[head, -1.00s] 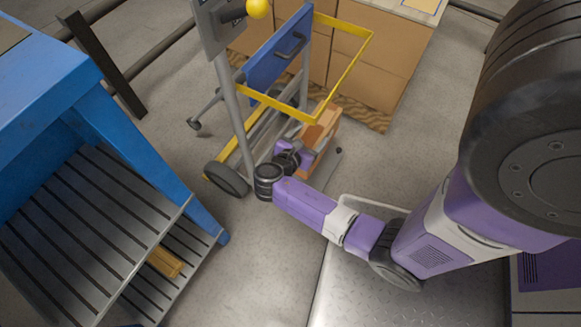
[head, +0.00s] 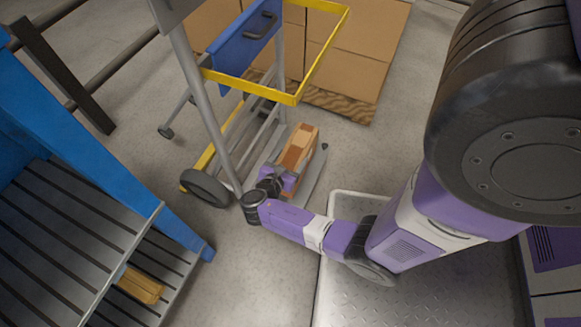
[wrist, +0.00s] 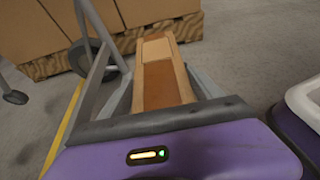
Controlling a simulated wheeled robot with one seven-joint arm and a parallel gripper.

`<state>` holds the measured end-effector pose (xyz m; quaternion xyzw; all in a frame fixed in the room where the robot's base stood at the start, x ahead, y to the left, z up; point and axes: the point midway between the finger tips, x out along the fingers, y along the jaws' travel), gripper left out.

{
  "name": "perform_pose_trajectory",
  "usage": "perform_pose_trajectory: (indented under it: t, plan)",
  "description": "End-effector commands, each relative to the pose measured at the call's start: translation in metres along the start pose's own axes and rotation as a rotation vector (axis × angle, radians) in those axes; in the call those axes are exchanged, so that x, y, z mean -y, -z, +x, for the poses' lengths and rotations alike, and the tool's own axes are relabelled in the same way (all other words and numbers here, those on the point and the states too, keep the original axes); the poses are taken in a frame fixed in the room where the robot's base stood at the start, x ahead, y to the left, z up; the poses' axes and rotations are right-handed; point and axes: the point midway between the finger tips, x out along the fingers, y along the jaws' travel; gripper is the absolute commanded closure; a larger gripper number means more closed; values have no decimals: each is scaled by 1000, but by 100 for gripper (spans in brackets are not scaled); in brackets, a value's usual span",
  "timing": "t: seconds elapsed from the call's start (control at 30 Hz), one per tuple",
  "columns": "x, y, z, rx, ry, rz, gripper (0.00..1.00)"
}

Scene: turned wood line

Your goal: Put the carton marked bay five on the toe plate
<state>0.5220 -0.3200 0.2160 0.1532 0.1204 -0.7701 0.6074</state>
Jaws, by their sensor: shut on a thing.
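The carton (head: 300,146) is a small brown box with a paler patch on top. It is at or just over the grey toe plate (head: 313,178) at the foot of the hand truck; I cannot tell whether it rests on it. My gripper (head: 287,166) is shut on the carton, with a finger on each side. In the wrist view the carton (wrist: 163,75) stretches away between the grey fingers (wrist: 165,92). No bay marking is readable. Its underside is hidden.
The hand truck has a blue panel (head: 243,45), a yellow hoop frame (head: 293,98) and black wheels (head: 207,188). Large brown cartons on a pallet (head: 345,50) stand behind it. A blue bench with slatted shelves (head: 60,230) is at left. Grey floor lies between.

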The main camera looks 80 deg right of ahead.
Motion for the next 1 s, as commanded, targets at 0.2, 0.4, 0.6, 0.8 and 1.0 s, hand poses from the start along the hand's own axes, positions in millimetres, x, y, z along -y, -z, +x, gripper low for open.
perform_pose_trajectory:
  t: [0.2, 0.4, 0.6, 0.8, 1.0]
  plan:
    - [0, 31, 13, 2, 1, -1, 98]
    - [0, 36, 15, 1, 0, 0, 98]
    - [0, 36, 15, -1, 0, -1, 6]
    - [0, 36, 15, 0, 0, -1, 4]
    - [0, 34, 10, 0, -1, -1, 4]
